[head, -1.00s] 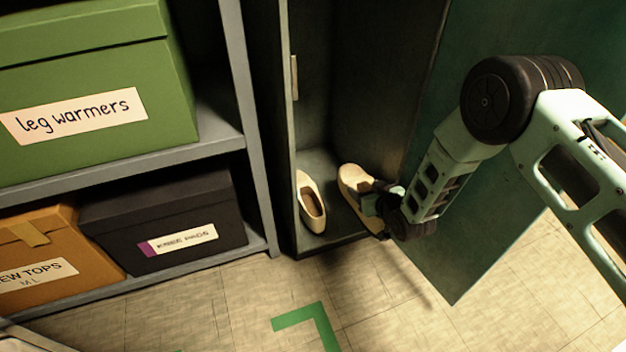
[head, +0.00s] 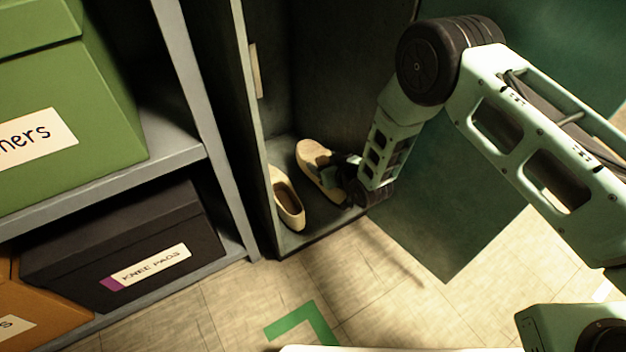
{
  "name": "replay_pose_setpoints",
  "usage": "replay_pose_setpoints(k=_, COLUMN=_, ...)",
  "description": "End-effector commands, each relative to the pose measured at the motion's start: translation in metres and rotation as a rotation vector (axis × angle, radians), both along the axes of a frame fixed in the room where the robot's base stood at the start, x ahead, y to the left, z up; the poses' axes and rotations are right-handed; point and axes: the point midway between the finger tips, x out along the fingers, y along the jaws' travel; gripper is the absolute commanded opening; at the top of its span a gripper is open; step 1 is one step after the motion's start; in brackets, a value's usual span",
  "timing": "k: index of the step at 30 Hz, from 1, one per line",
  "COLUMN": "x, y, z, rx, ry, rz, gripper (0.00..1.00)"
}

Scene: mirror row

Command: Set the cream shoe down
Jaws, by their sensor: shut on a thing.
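The cream shoe (head: 313,158) is inside the open locker, on the right side of its floor (head: 300,239). Its toe points to the back. My gripper (head: 344,174) is shut on it from the right, and the gripper hides part of its middle and heel end. I cannot tell whether its sole touches the locker floor. A second pale shoe (head: 292,214) stands on the locker floor to the left, apart from the held one, with its opening facing up.
The locker's green door (head: 440,235) stands open at the right, behind my arm. A grey shelf (head: 185,165) at the left holds a green box (head: 90,110), a black box (head: 95,240) and an orange box (head: 40,305). Green tape (head: 300,318) marks the clear tiled floor.

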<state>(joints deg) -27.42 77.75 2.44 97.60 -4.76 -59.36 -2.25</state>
Motion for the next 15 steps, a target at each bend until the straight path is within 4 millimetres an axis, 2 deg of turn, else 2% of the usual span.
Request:
replay_pose_setpoints(k=1, x=0.000, y=0.001, z=-0.014, rx=0.001, ry=-0.002, rz=0.000, gripper=0.15)
replay_pose_setpoints(k=8, x=0.001, y=0.001, z=-0.034, rx=0.002, ry=-0.002, rz=0.000, gripper=0.15)
replay_pose_setpoints(k=12, x=0.000, y=0.000, z=-0.060, rx=0.001, ry=0.000, rz=0.000, gripper=0.15)
replay_pose_setpoints(k=15, x=0.001, y=0.001, z=-0.072, rx=0.002, ry=-0.002, rz=0.000, gripper=0.15)
